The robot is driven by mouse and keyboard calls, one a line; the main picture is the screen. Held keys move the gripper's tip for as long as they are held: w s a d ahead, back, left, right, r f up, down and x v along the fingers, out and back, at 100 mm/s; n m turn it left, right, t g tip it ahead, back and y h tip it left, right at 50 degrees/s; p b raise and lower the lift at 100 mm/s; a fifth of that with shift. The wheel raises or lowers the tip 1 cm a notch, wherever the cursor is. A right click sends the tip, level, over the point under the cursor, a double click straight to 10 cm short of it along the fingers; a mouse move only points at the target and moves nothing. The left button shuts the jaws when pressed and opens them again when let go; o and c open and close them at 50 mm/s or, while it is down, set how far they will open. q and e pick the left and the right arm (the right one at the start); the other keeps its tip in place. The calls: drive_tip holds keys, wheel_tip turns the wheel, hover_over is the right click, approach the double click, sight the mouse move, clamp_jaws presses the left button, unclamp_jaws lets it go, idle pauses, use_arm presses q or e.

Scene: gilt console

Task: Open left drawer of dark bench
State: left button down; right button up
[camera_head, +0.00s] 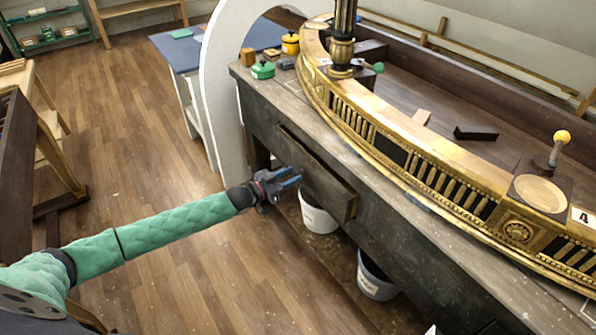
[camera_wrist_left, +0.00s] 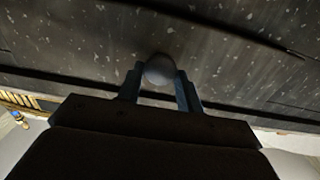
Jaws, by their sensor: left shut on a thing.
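The dark bench (camera_head: 247,100) runs from the upper middle to the lower right under the gilt console. Its left drawer (camera_head: 325,183) has a dark front that appears to stand out a little from the bench face. My left gripper (camera_head: 293,180) is at the drawer front, its blue fingers pointing at it. In the left wrist view a round grey knob (camera_wrist_left: 160,69) sits between the two fingers of the left gripper (camera_wrist_left: 160,80), which are shut on it. The speckled dark drawer front fills the space behind. My right gripper is not in view.
A curved gilt console (camera_head: 430,150) lies on the bench top. A green pot (camera_head: 262,69) and a yellow pot (camera_head: 290,43) stand at its far end. The wooden floor (camera_head: 150,130) left of the bench is clear.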

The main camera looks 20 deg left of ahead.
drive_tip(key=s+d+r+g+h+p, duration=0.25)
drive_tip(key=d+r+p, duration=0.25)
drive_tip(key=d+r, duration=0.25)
use_arm(q)
drive_tip(key=p+v, duration=0.1)
drive_tip(key=v, duration=2.3)
drive_tip(key=shift+p, duration=0.3)
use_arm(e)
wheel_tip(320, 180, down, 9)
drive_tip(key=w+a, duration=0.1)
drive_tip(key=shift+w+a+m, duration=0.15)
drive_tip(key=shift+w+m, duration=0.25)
use_arm(q)
drive_tip(key=shift+a, duration=0.1)
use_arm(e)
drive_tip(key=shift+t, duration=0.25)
use_arm(q)
drive_tip(key=c, duration=1)
unclamp_jaws()
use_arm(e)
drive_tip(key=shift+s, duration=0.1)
use_arm(q)
drive_tip(key=shift+o, duration=0.2)
drive_tip(key=b+v, duration=0.1)
drive_tip(key=v, duration=0.7)
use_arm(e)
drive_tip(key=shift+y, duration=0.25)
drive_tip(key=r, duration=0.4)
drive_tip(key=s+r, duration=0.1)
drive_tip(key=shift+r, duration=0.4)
